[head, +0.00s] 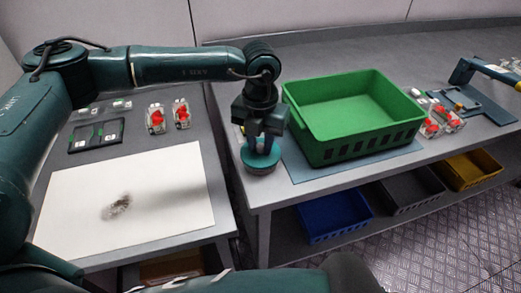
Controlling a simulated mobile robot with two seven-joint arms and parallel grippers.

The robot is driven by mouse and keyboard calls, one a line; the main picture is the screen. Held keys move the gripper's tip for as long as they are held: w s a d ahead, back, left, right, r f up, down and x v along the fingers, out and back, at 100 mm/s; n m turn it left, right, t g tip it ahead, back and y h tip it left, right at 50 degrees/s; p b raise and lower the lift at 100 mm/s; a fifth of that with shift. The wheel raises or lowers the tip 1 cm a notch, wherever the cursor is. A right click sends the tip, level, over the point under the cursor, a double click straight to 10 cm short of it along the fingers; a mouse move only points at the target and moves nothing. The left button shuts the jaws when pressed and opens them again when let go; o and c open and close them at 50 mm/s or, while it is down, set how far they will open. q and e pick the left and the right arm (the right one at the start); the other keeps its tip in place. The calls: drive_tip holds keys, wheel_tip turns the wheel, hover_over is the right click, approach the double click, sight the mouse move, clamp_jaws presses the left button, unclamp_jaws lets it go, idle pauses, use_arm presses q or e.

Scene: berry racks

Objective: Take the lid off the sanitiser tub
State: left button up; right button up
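A round teal tub with its lid (260,158), which looks like the sanitiser tub, stands at the front left corner of the right-hand grey table. My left gripper (262,143) points straight down over the lid, its fingertips at the lid's top. The fingers hide the middle of the lid, so I cannot tell whether they are shut on a knob there. The lid appears to sit level on the tub; little of the tub's body shows. My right gripper is out of view.
A green crate (318,131) stands on a blue-grey mat (298,172) just right of the tub. Clear punnets with red berries (155,119) stand on the left table, others right of the crate. A white board (165,185) lies left. Blue, grey and yellow bins (336,218) sit below.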

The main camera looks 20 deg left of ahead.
use_arm(q)
clamp_jaws()
drive_tip(key=shift+r, duration=0.15)
